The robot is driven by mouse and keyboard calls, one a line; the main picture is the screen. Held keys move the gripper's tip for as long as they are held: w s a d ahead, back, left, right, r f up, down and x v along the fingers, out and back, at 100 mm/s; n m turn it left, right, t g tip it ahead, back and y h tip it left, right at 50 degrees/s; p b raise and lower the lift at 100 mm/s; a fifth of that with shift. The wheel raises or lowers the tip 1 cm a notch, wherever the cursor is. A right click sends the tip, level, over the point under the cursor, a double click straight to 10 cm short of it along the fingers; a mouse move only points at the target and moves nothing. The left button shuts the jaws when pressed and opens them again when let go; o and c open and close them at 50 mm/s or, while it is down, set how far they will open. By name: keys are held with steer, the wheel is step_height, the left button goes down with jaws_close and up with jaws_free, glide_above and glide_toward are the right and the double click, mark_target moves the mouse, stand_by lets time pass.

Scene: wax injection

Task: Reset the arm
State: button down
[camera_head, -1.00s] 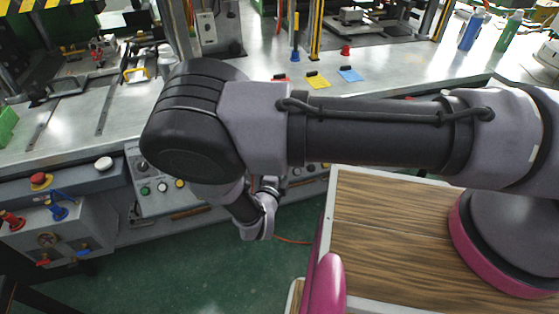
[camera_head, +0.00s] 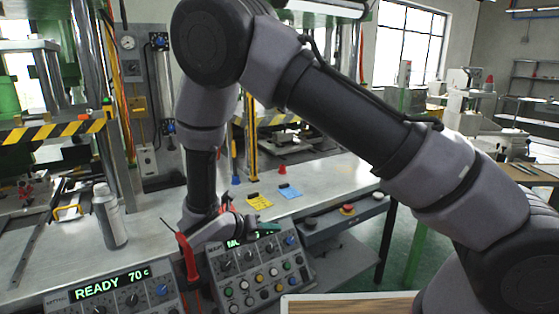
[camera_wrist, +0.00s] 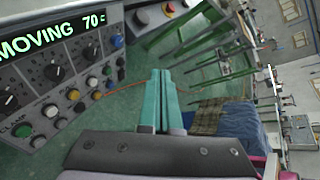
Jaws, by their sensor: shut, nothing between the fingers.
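My arm runs from the lower right of the head view up to a bent elbow at the top, then down to the wrist over the front of the bench. My gripper (camera_head: 266,228) is partly hidden there, close to the right control panel (camera_head: 262,285) and partly covering its display. In the wrist view my gripper (camera_wrist: 160,100) shows two teal fingers side by side, touching and empty. A control panel (camera_wrist: 62,72) with knobs and buttons, its display reading "MOVING 70", is to their left, apart from them.
A left panel (camera_head: 122,298) reads "READY 70 c". A grey bottle (camera_head: 110,218) stands on the metal bench (camera_head: 335,170). Yellow (camera_head: 259,202) and blue (camera_head: 289,191) pieces lie behind my gripper. A wood-topped surface (camera_head: 350,305) is at the lower edge.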

steer(key=d+r+m+g+y, duration=0.5)
steer(key=d+r+m+g, duration=0.2)
steer(key=d+r+m, duration=1.15)
steer(key=s+d+r+m+t+y, duration=0.2)
steer(key=s+r+m, duration=0.4)
steer(key=r+m, duration=0.3)
steer(key=s+d+r+m+t+y, duration=0.3)
steer(key=s+d+r+m, duration=0.3)
steer(key=r+m, duration=0.3)
steer(key=m+y, duration=0.1)
steer(key=m, duration=0.2)
steer(key=shift+d+r+t, duration=0.15)
steer(key=shift+d+t, duration=0.15)
steer(key=shift+d, duration=0.05)
